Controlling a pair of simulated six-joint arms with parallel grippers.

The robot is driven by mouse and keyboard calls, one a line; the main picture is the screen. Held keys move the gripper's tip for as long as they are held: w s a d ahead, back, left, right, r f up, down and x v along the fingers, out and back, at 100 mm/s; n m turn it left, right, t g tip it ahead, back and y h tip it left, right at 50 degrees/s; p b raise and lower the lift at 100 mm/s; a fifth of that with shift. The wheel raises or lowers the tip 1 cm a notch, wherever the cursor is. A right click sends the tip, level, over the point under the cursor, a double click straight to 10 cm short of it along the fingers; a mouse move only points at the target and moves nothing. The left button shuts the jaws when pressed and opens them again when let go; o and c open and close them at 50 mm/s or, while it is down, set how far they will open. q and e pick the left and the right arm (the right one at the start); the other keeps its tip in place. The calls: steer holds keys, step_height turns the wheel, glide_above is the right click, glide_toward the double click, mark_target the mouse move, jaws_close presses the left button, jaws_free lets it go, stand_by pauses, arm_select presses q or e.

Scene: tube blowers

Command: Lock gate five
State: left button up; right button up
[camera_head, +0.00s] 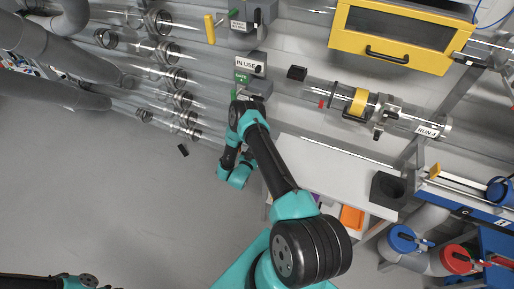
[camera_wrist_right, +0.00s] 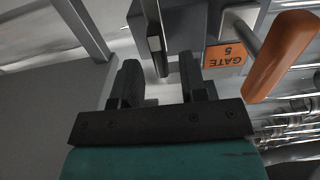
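The orange label reading GATE 5 (camera_wrist_right: 226,56) shows upside down on a grey box (camera_wrist_right: 185,25) in the right wrist view. An orange handle (camera_wrist_right: 282,55) on a metal rod stands beside the label. A thin dark upright piece (camera_wrist_right: 155,45) hangs at the box front, near the gap between my fingers. My right gripper (camera_wrist_right: 158,78) is open, its two black fingers apart just in front of the box; I cannot tell if they touch it. In the head view my right arm hides this gate's box and the gripper tips.
Boxes with an IN USE sign (camera_head: 247,64) and a green label (camera_head: 242,78) stand just above my right wrist. Clear tubes (camera_head: 175,80) lie to the left. A yellow-framed cabinet (camera_head: 400,35) and the RUN-4 tube (camera_head: 400,118) are right. Grey floor is open lower left.

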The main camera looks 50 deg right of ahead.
steer(key=shift+x, duration=1.5)
jaws_close()
